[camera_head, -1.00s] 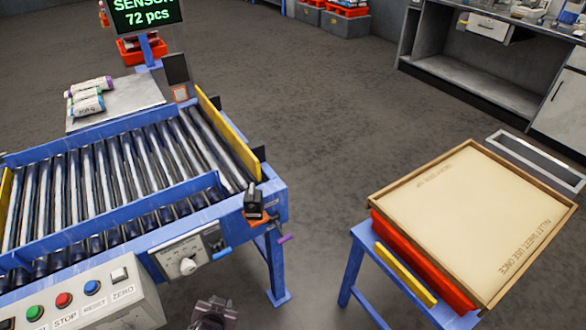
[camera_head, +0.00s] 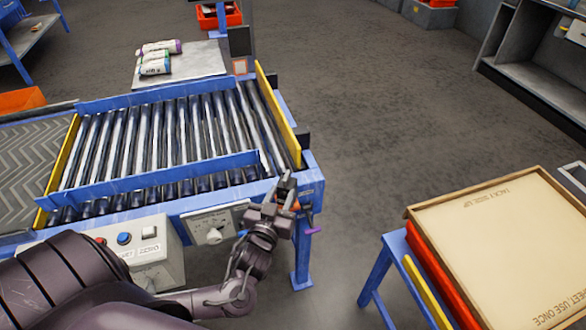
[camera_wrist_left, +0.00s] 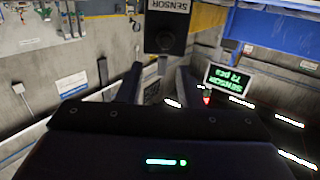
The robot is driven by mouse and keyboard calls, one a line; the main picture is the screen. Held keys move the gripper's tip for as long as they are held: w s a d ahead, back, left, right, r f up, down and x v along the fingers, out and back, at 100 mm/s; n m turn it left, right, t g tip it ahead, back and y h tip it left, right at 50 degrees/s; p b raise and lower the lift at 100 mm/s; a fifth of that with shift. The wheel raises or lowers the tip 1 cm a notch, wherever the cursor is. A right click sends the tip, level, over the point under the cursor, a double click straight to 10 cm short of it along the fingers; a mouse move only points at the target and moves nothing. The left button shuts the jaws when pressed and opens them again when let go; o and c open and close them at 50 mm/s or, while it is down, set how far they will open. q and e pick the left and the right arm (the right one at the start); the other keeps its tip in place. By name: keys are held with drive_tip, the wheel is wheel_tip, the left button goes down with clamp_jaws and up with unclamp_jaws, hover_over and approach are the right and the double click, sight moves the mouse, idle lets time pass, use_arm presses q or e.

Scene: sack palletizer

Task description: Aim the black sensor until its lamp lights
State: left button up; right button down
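The black sensor (camera_head: 287,182) sits on the near right corner of the blue conveyor frame, mostly behind my left gripper (camera_head: 277,194). In the left wrist view the sensor (camera_wrist_left: 167,35) is a dark block with an upside-down SENSOR label, just beyond and between my fingertips (camera_wrist_left: 160,84). The two fingers stand apart, one on each side of it, and I see no clear contact. I cannot make out a lit lamp on the sensor. My right gripper is not in view.
A display (camera_wrist_left: 232,80) reads SENSOR 72 pcs in green. The roller conveyor (camera_head: 160,150) has yellow side guards (camera_head: 278,115). A control box (camera_head: 155,250) and dial panel (camera_head: 213,226) are close to my left arm. A sheet-topped stack (camera_head: 500,240) stands right; floor between is clear.

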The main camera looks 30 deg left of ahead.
sight(289, 170)
use_arm(q)
drive_tip(key=shift+w+r, duration=0.1)
drive_tip(key=shift+r, duration=0.45)
drive_tip(key=shift+w+a+t, duration=0.2)
drive_tip(key=shift+t, duration=0.1)
drive_tip(key=p+x, duration=0.1)
drive_tip(key=x, duration=0.6)
drive_tip(key=shift+w+a, duration=0.1)
drive_tip(key=shift+w, duration=0.05)
clamp_jaws()
